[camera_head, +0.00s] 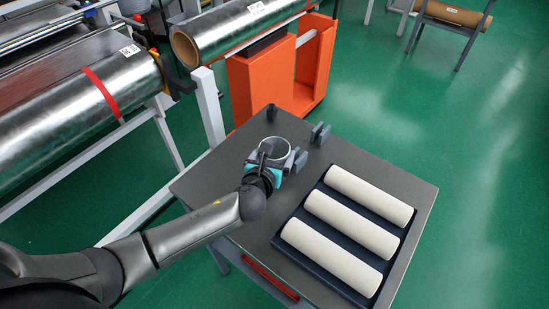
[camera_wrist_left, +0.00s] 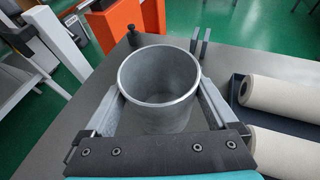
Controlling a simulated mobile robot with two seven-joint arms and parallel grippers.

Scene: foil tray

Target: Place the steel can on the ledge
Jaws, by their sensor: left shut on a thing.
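The steel can (camera_head: 274,147) is a short grey open-topped cylinder over the dark grey table, near its far left part. It fills the middle of the left wrist view (camera_wrist_left: 159,84), upright, with its empty inside showing. My left gripper (camera_head: 277,158) is shut on the can, one finger on each side of it. Whether the can's base touches the table is hidden by the gripper. No clearly marked ledge shows; the table top (camera_head: 222,168) is the flat surface under the can. My right gripper is not in view.
A dark tray (camera_head: 323,268) with three cream rolls (camera_head: 352,223) lies on the table's right part. Small dark upright pegs (camera_head: 320,134) stand behind the can, with another dark post (camera_head: 272,112) at the far corner. An orange cabinet (camera_head: 262,88) and large foil rolls (camera_head: 70,95) stand beyond the table.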

